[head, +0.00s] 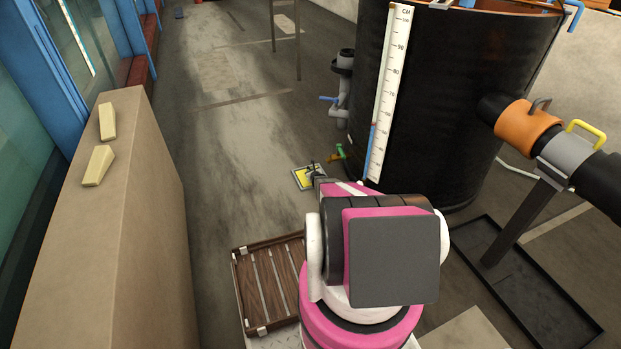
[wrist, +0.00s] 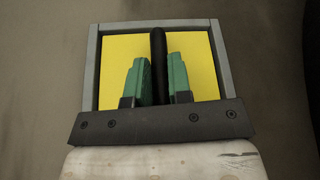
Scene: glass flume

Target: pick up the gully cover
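The gully cover (wrist: 118,58) is a yellow square plate with a black bar handle (wrist: 158,60), in a grey frame (wrist: 90,70). In the head view the cover (head: 303,181) lies on the floor beyond my arm, left of the black tank's foot. My gripper (wrist: 159,62) is over the cover, its green-padded fingers on either side of the handle. The pads appear to meet the handle with no clear gap, so it looks shut on it. In the head view my arm hides most of the gripper and part of the cover.
The large black tank (head: 440,100) with a white scale (head: 390,90) stands right of the cover. A small green tap (head: 339,152) is beside it. A wooden slatted panel (head: 270,285) lies nearer. A tan block (head: 120,220) stands at left.

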